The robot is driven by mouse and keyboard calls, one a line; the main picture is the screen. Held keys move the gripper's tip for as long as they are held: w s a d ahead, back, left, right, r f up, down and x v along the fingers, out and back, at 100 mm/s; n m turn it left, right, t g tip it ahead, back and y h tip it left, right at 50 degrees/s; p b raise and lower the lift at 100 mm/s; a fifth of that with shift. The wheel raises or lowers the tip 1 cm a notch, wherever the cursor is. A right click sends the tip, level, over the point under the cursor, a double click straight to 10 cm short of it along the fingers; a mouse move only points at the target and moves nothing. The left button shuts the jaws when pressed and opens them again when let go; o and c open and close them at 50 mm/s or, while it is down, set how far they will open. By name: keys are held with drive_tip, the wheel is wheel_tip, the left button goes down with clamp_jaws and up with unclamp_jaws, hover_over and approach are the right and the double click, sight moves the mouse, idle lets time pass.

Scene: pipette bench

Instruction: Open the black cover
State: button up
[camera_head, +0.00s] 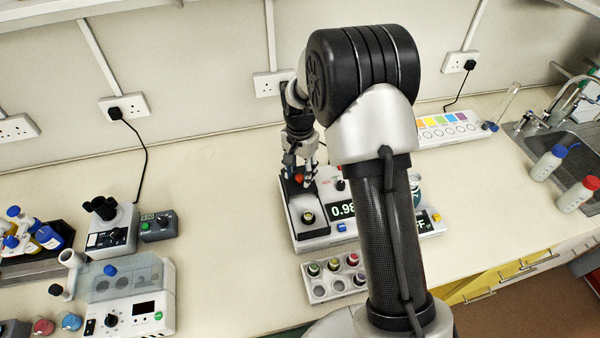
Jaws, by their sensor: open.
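A white instrument (312,243) with a lit display reading about 0.98 stands at the middle of the bench, partly behind my arm. The black cover (290,188) shows as a dark panel at the back left of this instrument. In front of it is a grey recess with a small dark round item (308,216) in it. My gripper (301,181) is open, pointing down at the cover's upper part. A small orange-red part (299,177) shows between or just behind its fingers. I cannot tell whether the fingers touch the cover, or its exact tilt.
A white rack (320,290) with several coloured vials stands in front of the instrument. A clear-lidded device (130,310), a microscope-like unit (112,230) and bottles are at left. A colour-strip panel (447,130) and sink (575,145) are at right. Bench between is clear at left.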

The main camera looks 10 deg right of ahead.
sight(300, 178)
wheel_tip(300, 178, up, 11)
idle(0.3)
idle(0.4)
drive_tip(key=s+r+n+t+b, duration=0.1)
drive_tip(key=s+r+n+b, duration=0.1)
drive_tip(key=s+r, duration=0.45)
drive_tip(key=s+r+n+t+b, duration=0.2)
drive_tip(key=s+r+n, duration=0.1)
drive_tip(key=s, duration=0.7)
drive_tip(key=s+f+n+t+b, duration=0.1)
drive_tip(key=s+f+n+b, duration=0.2)
drive_tip(key=s, duration=1.2)
drive_tip(key=shift+f+n+t, duration=0.3)
drive_tip(key=shift+f+n, duration=0.1)
drive_tip(key=shift+n, duration=0.1)
